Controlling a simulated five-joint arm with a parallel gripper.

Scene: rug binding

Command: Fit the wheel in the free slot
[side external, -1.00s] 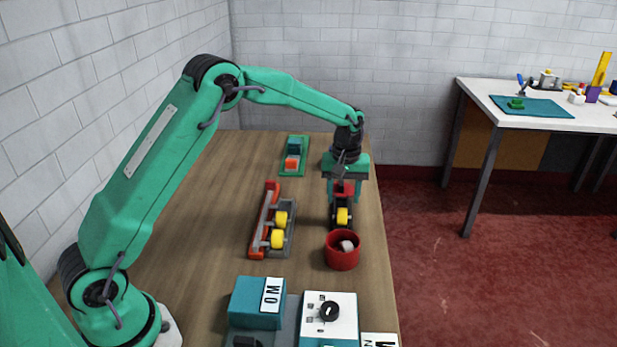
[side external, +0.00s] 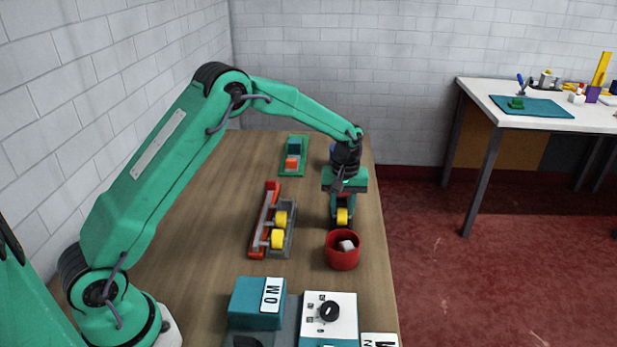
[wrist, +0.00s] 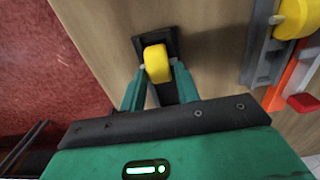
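A yellow wheel (side external: 342,216) is in a small dark holder on the table, and it also shows in the wrist view (wrist: 156,63). My gripper (side external: 342,211) points down over it. In the wrist view my gripper's fingers (wrist: 158,68) stand on either side of the wheel, very near it. I cannot tell whether they press on it. A grey rack (side external: 287,242) with a red-orange bar lies to the left. It carries two yellow wheels, a far one (side external: 281,219) and a near one (side external: 277,239). The rack's far end shows no wheel.
A red cup (side external: 342,257) with a pale piece in it stands just nearer than the wheel. A green tray (side external: 294,171) with blocks lies farther back. Teal and white boxes (side external: 257,302) fill the front. The table's right edge is near my gripper.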

